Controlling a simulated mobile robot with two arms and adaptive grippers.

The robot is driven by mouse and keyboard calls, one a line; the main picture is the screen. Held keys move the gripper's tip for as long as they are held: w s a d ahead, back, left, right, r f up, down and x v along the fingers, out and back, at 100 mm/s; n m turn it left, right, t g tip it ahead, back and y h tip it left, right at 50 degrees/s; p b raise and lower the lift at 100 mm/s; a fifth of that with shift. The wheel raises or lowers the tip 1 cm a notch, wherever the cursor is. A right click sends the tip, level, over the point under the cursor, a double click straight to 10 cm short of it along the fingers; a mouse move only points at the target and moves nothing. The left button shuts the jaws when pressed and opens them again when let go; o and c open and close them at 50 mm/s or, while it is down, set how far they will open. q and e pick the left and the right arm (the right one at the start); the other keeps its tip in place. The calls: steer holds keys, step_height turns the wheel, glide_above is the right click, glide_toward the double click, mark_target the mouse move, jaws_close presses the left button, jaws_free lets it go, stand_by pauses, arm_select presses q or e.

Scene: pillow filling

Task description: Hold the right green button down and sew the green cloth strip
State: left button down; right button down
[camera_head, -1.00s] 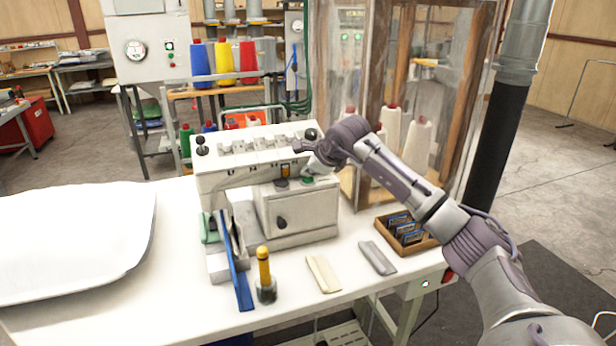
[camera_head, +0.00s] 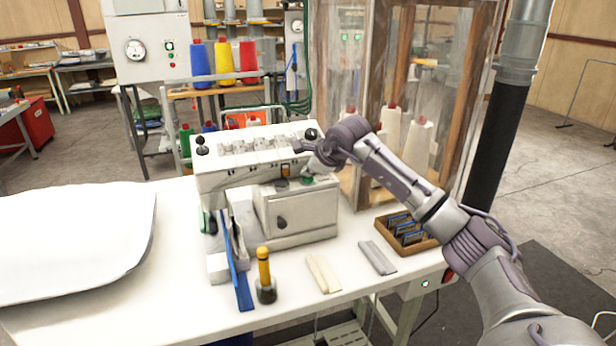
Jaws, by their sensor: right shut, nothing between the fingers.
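The white sewing machine (camera_head: 298,222) stands on the white table, with a green button (camera_head: 307,181) on top of its lower housing. My right gripper (camera_head: 314,168) is shut and empty, with its fingertips down at this button. They look in contact, but the exact touch is too small to tell. A little of the green cloth strip (camera_head: 207,221) shows at the left end of the machine; most of it is hidden. My left gripper is out of view.
A blue strip (camera_head: 243,290) and a yellow-handled tool (camera_head: 264,268) are in front of the machine. Cream (camera_head: 322,273) and grey (camera_head: 378,257) pieces and a wooden box (camera_head: 408,246) lie to the right. A large white pillow-like cloth (camera_head: 70,240) covers the table's left side.

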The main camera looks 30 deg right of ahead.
stand_by(0.8)
steer(key=shift+r+p, duration=0.65)
steer(key=shift+r, duration=0.3)
step_height(320, 180, up, 5)
steer(key=p, duration=0.3)
steer(key=shift+p, duration=0.3)
